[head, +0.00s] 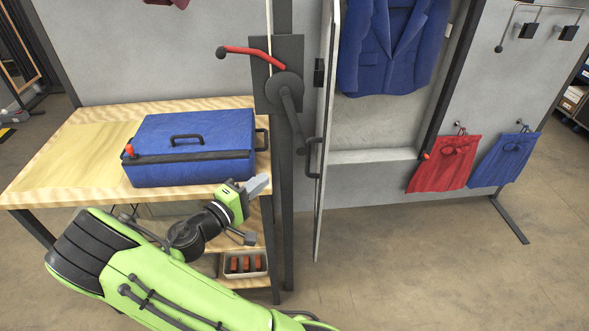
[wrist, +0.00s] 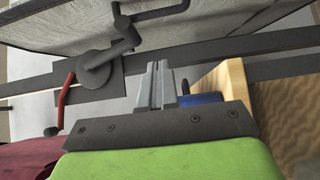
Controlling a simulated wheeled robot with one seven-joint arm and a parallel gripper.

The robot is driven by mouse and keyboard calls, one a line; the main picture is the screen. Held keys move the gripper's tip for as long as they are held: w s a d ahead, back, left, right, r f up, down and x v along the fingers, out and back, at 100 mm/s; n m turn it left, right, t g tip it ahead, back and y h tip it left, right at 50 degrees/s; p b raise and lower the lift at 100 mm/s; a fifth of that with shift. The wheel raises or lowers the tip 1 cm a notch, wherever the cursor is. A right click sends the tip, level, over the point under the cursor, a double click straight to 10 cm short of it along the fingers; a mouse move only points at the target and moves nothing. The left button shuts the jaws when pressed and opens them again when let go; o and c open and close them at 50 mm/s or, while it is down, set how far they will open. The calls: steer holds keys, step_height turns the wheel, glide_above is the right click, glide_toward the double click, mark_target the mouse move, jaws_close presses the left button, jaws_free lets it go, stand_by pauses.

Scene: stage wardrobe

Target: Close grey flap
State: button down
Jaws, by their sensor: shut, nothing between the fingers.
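The grey flap (head: 324,190) is a tall pale grey door, seen nearly edge-on in the head view. It stands open, swung out from a wall compartment (head: 375,125) with a blue jacket hanging inside. A dark handle (head: 312,158) is on its left face. My gripper (head: 262,184) is shut and empty, beside the front right of the table and left of the flap, apart from it. In the wrist view the shut fingers (wrist: 157,80) point up the picture; a broad pale surface lies beyond them, and I cannot tell whether it is the flap.
A dark post with a crank (head: 290,100) and a red lever (head: 245,51) stands between my gripper and the flap. A blue case (head: 190,140) sits on the wooden table (head: 60,160). Red and blue cloths hang at the right. The floor right of the flap is clear.

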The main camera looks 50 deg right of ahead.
steer(key=s+d+b, duration=0.1)
steer(key=s+d, duration=0.2)
steer(key=d, duration=0.7)
steer(key=shift+s+b, duration=0.15)
steer(key=shift+b, duration=0.25)
steer(key=shift+f, duration=0.1)
